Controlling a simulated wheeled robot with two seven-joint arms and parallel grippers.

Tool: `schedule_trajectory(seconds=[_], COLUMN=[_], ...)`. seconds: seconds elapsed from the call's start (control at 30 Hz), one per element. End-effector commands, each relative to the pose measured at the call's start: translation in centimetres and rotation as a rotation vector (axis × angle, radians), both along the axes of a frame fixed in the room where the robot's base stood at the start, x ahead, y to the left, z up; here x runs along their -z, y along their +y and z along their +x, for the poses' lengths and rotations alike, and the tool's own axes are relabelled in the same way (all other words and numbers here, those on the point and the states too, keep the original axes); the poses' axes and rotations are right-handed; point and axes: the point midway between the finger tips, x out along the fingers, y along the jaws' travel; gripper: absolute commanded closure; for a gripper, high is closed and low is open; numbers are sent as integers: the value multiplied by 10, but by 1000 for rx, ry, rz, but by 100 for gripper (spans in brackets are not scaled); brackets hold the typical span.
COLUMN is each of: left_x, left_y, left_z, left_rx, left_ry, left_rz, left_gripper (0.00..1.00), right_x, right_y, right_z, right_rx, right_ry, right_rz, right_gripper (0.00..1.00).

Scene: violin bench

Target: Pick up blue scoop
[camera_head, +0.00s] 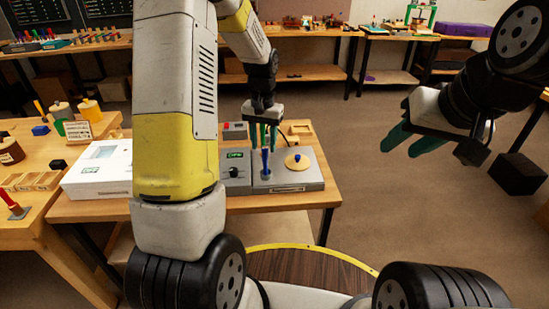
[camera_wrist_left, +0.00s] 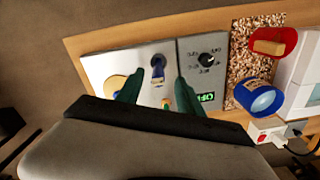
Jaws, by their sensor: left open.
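An upright blue piece (camera_head: 266,162) stands on the right part of a grey bench device. I take it for the blue scoop's handle, but its lower end is hard to make out. In the left wrist view a dark blue handle (camera_wrist_left: 158,64) stands on the same device plate, between and beyond the fingertips. My left gripper (camera_head: 262,137) is open, pointing down over the device; its green fingers also show in the left wrist view (camera_wrist_left: 157,90). Contact with the handle cannot be told. My right gripper (camera_head: 396,146) is open and empty, off to the right above the floor.
The grey device (camera_head: 308,180) has a dial, a green display and a round tan lid (camera_head: 297,161). A white box (camera_head: 100,170) stands left of it. The left wrist view shows a blue cup (camera_wrist_left: 259,97) and a red scoop-like item (camera_wrist_left: 272,42) by a speckled mat.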

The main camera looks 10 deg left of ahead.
Motion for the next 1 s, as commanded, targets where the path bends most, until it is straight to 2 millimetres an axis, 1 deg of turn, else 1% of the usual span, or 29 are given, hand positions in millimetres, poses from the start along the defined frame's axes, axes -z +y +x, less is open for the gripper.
schedule_trajectory(seconds=[0.3, 0.37, 0.47, 0.67, 0.77, 0.8, 0.9, 1.0], left_x=[44, 50, 55, 55, 55, 55, 55, 55], left_y=[-3, -3, -3, -3, -3, -3, -3, -3], left_z=[3, 3, 3, 3, 3, 4, 4, 4], left_rx=[-1, -1, -1, -1, -1, 0, 0, 0], left_ry=[2, 1, -1, -2, -2, -2, -2, -2], left_rz=[-1, -1, -1, -1, -1, -1, -1, -1], left_gripper=[56, 56, 56, 56, 74, 82, 100, 100], right_x=[0, 0, 0, 0, 0, 0, 0, 0], right_y=[0, 0, 0, 0, 0, 0, 0, 0], right_z=[0, 0, 0, 0, 0, 0, 0, 0], right_rx=[0, 0, 0, 0, 0, 0, 0, 0], right_ry=[0, 0, 0, 0, 0, 0, 0, 0], right_rz=[0, 0, 0, 0, 0, 0, 0, 0], right_gripper=[61, 61, 61, 61, 61, 61, 61, 61])
